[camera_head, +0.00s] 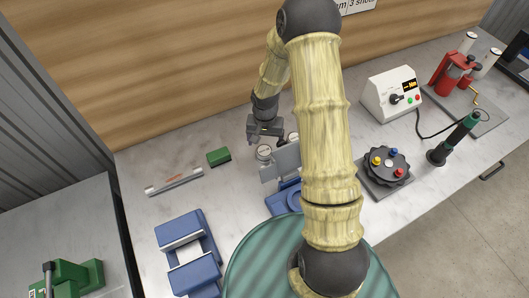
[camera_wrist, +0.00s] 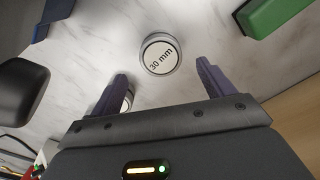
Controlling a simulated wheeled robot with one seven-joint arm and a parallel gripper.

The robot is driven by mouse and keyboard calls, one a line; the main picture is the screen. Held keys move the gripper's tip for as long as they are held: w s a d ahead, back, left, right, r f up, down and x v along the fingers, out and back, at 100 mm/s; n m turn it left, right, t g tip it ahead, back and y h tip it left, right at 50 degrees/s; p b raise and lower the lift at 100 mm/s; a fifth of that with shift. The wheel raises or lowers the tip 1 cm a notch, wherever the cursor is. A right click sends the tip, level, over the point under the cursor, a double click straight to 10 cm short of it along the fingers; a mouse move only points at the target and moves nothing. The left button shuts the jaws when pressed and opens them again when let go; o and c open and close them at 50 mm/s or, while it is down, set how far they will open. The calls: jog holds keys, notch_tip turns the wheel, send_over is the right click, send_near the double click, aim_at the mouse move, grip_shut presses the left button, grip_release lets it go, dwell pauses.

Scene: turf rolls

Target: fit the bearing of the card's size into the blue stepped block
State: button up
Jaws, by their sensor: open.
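My gripper (camera_wrist: 162,72) is open and empty, with its two fingers apart. In the head view my gripper (camera_head: 265,134) is above the bench, beside two small round parts. A round bearing marked "30 mm" (camera_wrist: 160,54) lies flat just beyond the fingertips; it also shows in the head view (camera_head: 263,152). A second round part (camera_wrist: 127,101) is partly hidden by the left finger; it also shows in the head view (camera_head: 293,136). A blue block with a round form (camera_head: 287,201) is partly hidden by my arm; I cannot make out its steps. A wall card (camera_head: 358,5) is cut off.
A green block (camera_head: 218,157), a grey bar (camera_head: 174,181) and a blue clamp-like fixture (camera_head: 196,274) lie left. A knobbed black disc (camera_head: 387,165), white meter (camera_head: 391,97) and red press (camera_head: 450,78) stand right.

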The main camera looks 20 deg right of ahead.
aim_at(265, 149)
jog(key=shift+w+f+p, duration=0.1)
jog(key=shift+f+p, duration=0.7)
jog(key=shift+f, duration=1.3)
jog(key=c, duration=1.3)
